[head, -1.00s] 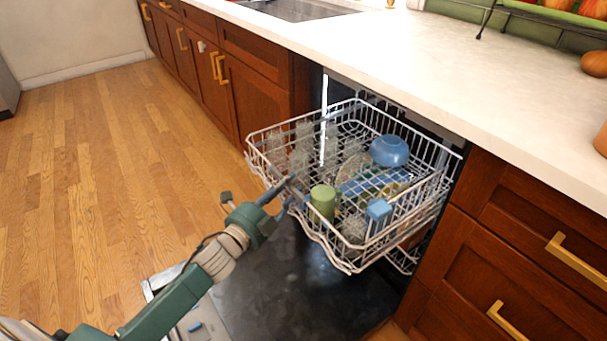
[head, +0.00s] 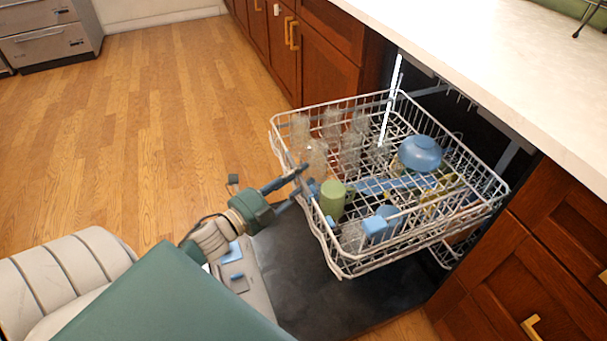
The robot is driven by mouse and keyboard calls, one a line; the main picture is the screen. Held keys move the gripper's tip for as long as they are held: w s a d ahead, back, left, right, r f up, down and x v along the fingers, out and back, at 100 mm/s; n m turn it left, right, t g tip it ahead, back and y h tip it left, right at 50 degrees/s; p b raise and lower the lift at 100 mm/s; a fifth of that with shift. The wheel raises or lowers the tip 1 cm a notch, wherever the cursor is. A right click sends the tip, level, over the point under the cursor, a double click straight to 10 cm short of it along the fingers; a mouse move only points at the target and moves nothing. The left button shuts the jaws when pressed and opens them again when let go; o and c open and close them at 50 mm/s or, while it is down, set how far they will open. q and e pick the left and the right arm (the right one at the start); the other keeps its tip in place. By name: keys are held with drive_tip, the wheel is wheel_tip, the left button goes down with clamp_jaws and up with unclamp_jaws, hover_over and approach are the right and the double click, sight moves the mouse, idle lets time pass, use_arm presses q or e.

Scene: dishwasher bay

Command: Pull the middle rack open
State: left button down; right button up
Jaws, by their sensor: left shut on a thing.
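The middle rack (head: 347,262) is a white wire basket, pulled well out of the dishwasher under the counter. It holds several clear glasses (head: 351,150), a green cup (head: 333,199), a blue bowl (head: 420,153) and a blue cup (head: 381,224). My left gripper (head: 305,181) is at the rack's front left side, with its fingers shut on the front rim. The exact contact is partly hidden by the wires. My right gripper is not in view.
The dark open dishwasher door (head: 320,290) lies below the rack. A lower rack (head: 448,254) shows partly underneath. Wooden cabinets (head: 335,60) flank the bay, with a pale countertop (head: 500,50) above. Wooden floor (head: 160,130) is clear to the left.

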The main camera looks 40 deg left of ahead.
use_arm(q)
drive_tip(key=shift+f, duration=0.1)
drive_tip(key=c, duration=1.3)
unclamp_jaws()
drive_tip(key=shift+c, duration=0.2)
drive_tip(key=s+a, duration=0.2)
drive_tip(key=s, duration=0.9)
drive_tip(key=shift+s+a, duration=0.15)
drive_tip(key=shift+s, duration=0.25)
